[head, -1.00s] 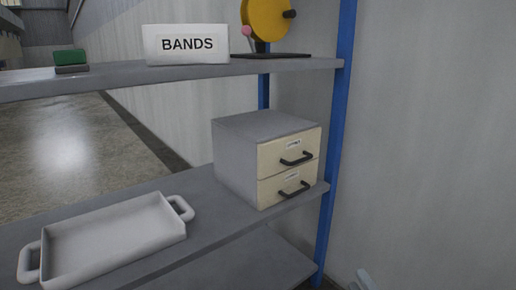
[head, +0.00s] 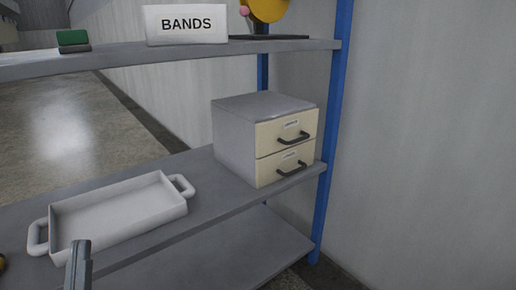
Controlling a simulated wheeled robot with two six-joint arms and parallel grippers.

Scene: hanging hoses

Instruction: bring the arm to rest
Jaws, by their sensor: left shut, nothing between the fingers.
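My left gripper (head: 79,250) shows at the bottom left as a narrow grey shape pointing up. It is shut and empty. In the picture it overlaps the front left corner of the white tray (head: 120,215); I cannot tell the gap between them. My right gripper is not in view.
The white tray stands on the grey middle shelf (head: 215,205), beside a cabinet (head: 233,145) with two shut cream drawers. The upper shelf (head: 120,57) holds a BANDS sign (head: 186,24), a green block (head: 73,38) and a yellow wheel (head: 268,8). A blue post (head: 332,140) stands right.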

